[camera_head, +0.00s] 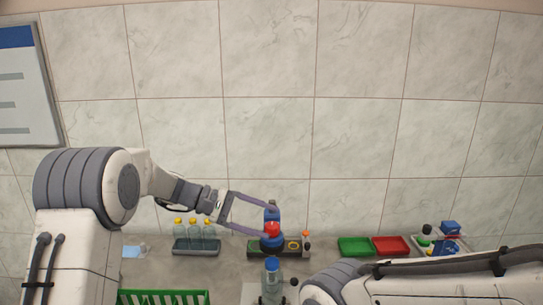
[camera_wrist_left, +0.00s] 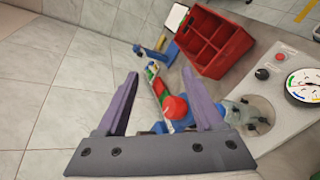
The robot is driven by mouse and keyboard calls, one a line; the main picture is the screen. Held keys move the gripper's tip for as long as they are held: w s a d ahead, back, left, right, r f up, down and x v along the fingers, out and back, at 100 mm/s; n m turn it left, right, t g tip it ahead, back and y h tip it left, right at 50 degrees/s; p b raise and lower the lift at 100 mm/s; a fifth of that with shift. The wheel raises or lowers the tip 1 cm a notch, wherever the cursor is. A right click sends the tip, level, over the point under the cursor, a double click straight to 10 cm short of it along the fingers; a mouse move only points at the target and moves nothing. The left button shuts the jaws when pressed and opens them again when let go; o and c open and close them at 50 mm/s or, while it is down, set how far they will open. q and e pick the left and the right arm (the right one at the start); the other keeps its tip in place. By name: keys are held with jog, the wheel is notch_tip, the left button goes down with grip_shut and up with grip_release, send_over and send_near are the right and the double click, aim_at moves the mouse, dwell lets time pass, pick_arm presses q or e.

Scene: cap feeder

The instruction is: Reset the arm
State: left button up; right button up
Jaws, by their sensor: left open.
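My left gripper (camera_head: 268,221) is open, with its two purple fingers spread, above the back of the counter. It also shows open in the left wrist view (camera_wrist_left: 160,88). A red rounded piece (camera_head: 272,229) on a blue body stands near the fingertips in the head view; I cannot tell whether they touch. A red rounded piece (camera_wrist_left: 175,107) shows past the jaws in the left wrist view, and nothing is clearly gripped. My right arm crosses the lower right of the head view; its gripper is out of frame.
A bottle with a blue cap (camera_head: 272,275) stands in front. Yellow-capped bottles (camera_head: 194,232) stand in a grey tray to the left. A green tray (camera_head: 353,247) and a red tray (camera_head: 391,246) lie right. A green basket (camera_head: 163,298) is at front left.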

pick_arm(q)
jog(key=s+d+f+m+g+y+b, duration=0.2)
jog(key=s+d+f+y, duration=0.15)
jog(key=s, duration=0.45)
jog(key=s+d+f+m+g+y+b, duration=0.1)
jog(key=s+d+f+m+y+b, duration=0.2)
jog(key=s, duration=0.5)
jog(key=s+a+f+m+t+y+b, duration=0.1)
jog(key=s+a+f+m+y, duration=0.2)
jog(key=s, duration=0.5)
jog(key=s+a+f+m+t+y+b, duration=0.2)
jog(key=s+a+f+m+y, duration=0.1)
jog(key=s+a+f+m, duration=0.3)
notch_tip(320, 180, down, 2)
jog(key=s, duration=0.3)
jog(key=shift+f, duration=0.1)
